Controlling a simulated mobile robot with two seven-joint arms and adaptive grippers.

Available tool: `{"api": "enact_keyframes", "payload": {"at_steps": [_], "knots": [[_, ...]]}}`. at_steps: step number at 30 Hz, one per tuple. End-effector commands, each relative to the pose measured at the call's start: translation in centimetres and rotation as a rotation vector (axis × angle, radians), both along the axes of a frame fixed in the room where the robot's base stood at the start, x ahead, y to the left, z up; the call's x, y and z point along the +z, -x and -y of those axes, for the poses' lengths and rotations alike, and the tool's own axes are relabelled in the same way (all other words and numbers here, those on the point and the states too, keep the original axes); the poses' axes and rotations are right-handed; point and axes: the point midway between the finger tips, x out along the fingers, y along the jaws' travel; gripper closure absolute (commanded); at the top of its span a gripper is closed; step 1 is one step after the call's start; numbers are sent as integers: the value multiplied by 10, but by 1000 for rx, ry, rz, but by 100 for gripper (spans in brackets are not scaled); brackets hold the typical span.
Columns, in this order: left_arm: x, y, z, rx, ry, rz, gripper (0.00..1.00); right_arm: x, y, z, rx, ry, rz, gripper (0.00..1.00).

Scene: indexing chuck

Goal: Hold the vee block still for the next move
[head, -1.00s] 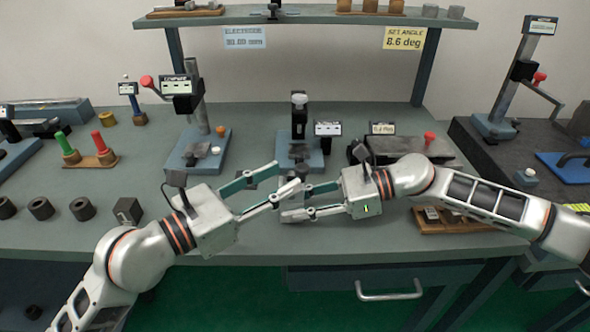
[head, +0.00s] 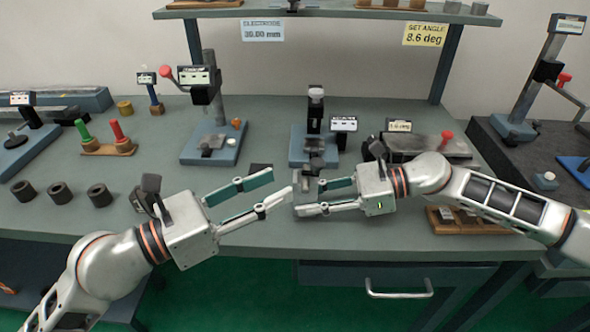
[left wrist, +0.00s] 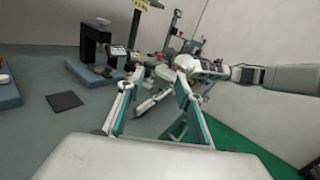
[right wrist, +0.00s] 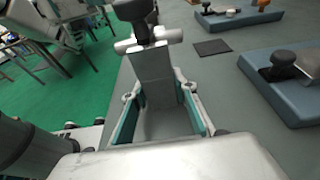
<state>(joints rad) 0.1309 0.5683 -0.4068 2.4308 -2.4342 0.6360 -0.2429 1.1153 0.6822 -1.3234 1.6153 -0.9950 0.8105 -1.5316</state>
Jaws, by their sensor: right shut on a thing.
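The grey vee block (head: 304,190) stands near the front middle of the bench, between the fingers of my right gripper (head: 311,196). In the right wrist view the block (right wrist: 165,118) sits between both finger pads, with a light crossbar and a dark knob at its far end. My right gripper (right wrist: 160,112) is shut on it. My left gripper (head: 281,183) is open, its fingers spread and nothing between them. Its tips are just left of the block; whether one touches it, I cannot tell. My left gripper (left wrist: 155,90) also shows empty in the left wrist view.
A blue-based fixture (head: 312,145) stands behind the block, and a gauge stand (head: 210,145) is behind my left gripper. A dark square pad (left wrist: 64,100) lies flat on the bench. Several dark rings (head: 60,192) lie at left. A wooden tray (head: 460,220) is below my right arm.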

Motion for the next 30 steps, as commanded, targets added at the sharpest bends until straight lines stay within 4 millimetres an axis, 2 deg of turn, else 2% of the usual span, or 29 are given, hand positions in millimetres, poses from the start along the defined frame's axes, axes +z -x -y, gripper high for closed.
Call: {"api": "enact_keyframes", "payload": {"at_steps": [7, 15, 23, 30], "knots": [[30, 29, 17, -166, 261, -196, 65, -1, -1, 1, -2, 2, 1, 98], [68, 48, 18, -321, 567, -475, 65, -1, -1, 1, -2, 2, 1, 98], [94, 47, 8, -421, 849, -784, 65, -1, -1, 1, -3, 2, 1, 98], [104, 32, -5, -463, 1095, -1100, 65, -1, -1, 1, -3, 1, 1, 98]]}}
